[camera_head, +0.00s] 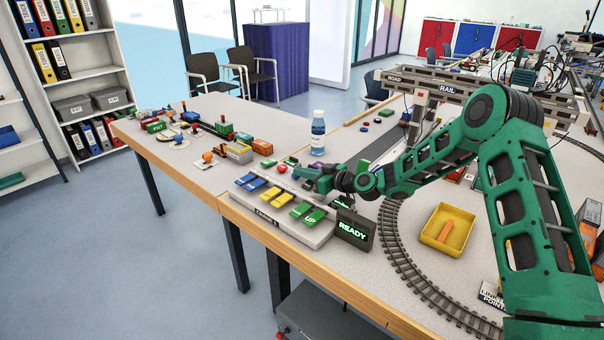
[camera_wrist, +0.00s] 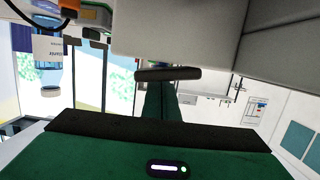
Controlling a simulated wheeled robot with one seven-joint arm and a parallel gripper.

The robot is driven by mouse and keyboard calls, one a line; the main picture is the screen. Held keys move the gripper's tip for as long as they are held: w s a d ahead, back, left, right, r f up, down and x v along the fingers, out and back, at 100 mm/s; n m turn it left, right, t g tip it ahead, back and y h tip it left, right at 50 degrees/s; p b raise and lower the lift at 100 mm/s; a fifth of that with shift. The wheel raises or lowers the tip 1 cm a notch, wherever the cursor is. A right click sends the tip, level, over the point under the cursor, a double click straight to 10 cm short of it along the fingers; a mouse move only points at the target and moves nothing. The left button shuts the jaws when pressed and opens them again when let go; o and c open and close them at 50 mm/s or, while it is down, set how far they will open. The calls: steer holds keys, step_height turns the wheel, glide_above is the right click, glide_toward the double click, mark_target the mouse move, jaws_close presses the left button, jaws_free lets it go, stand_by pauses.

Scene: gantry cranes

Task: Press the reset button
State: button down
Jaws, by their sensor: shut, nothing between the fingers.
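The control panel (camera_head: 290,226) is a grey sloped box at the table's front edge. It carries blue, yellow and green buttons in rows; one green button reads UP. A round red button (camera_head: 281,169) stands at its back edge. I cannot read a reset label on any button. My green gripper (camera_head: 300,172) is shut and empty, low over the back right of the panel, just right of the red button. Whether it touches anything is unclear. In the wrist view its dark fingertips (camera_wrist: 168,74) are close to a pale grey block; no button is recognisable there.
A READY display (camera_head: 354,229) stands at the panel's right end. A blue-labelled bottle (camera_head: 318,133) stands behind my gripper and shows in the wrist view (camera_wrist: 50,65). Curved rail track (camera_head: 400,262) and a yellow tray (camera_head: 433,240) lie to the right; toy vehicles stand left.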

steer(key=shift+s+d+f, duration=0.1)
steer(key=shift+s+f, duration=0.05)
steer(key=shift+f, duration=0.3)
steer(key=shift+s+d+f, duration=0.1)
steer(key=shift+f, duration=0.35)
steer(key=shift+a, duration=0.1)
steer(key=r, duration=0.5)
steer(key=shift+w+a+r, duration=0.15)
steer(key=shift+w+r, duration=0.05)
steer(key=shift+r, duration=0.05)
steer(key=v, duration=1)
